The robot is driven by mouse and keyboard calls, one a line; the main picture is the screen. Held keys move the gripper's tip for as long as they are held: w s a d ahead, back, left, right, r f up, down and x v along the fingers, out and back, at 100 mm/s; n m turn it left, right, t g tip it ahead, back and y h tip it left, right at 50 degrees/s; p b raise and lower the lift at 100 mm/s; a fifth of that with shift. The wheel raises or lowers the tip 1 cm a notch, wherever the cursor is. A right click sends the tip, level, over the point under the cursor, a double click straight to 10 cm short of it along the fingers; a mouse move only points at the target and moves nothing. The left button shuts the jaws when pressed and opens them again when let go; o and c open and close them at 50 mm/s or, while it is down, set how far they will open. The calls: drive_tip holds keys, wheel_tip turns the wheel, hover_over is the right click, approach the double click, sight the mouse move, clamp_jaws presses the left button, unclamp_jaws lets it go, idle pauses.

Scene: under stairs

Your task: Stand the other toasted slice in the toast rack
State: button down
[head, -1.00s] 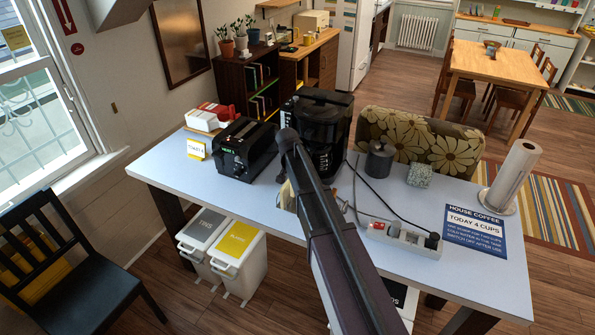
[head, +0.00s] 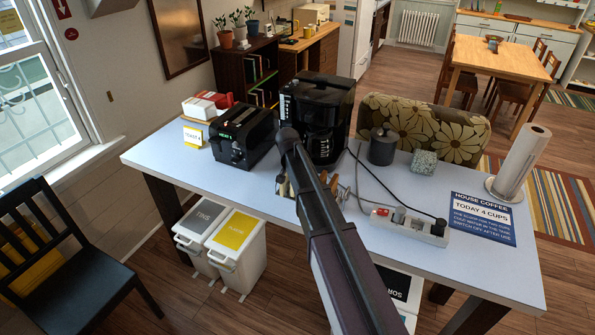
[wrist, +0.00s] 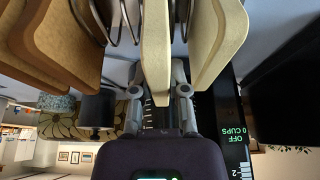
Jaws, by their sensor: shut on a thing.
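In the wrist view my gripper (wrist: 158,98) is shut on a pale tan toast slice (wrist: 156,55), seen nearly edge-on between the fingers. Thin curved metal wires, seemingly the toast rack (wrist: 122,20), show on both sides of it. I cannot tell whether the slice sits in a slot or touches the wires. Another pale slice (wrist: 214,42) is to its right, and browner slices (wrist: 72,42) are to its left. In the head view my arm hides the gripper and most of the rack. The black toaster (head: 243,137) stands at the table's left.
A black coffee maker (head: 318,112) stands behind my arm, with its display (wrist: 233,130) close beside the gripper in the wrist view. A power strip (head: 405,224) with cables, a grey canister (head: 382,147) and a paper towel roll (head: 520,165) occupy the right side. The table's front left (head: 190,165) is clear.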

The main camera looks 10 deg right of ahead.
drive_tip(key=shift+f+b, duration=0.35)
drive_tip(key=shift+f, duration=0.2)
drive_tip(key=c, duration=0.6)
unclamp_jaws()
drive_tip(key=shift+o, duration=0.2)
drive_tip(key=o, duration=0.5)
drive_tip(key=shift+r, duration=0.1)
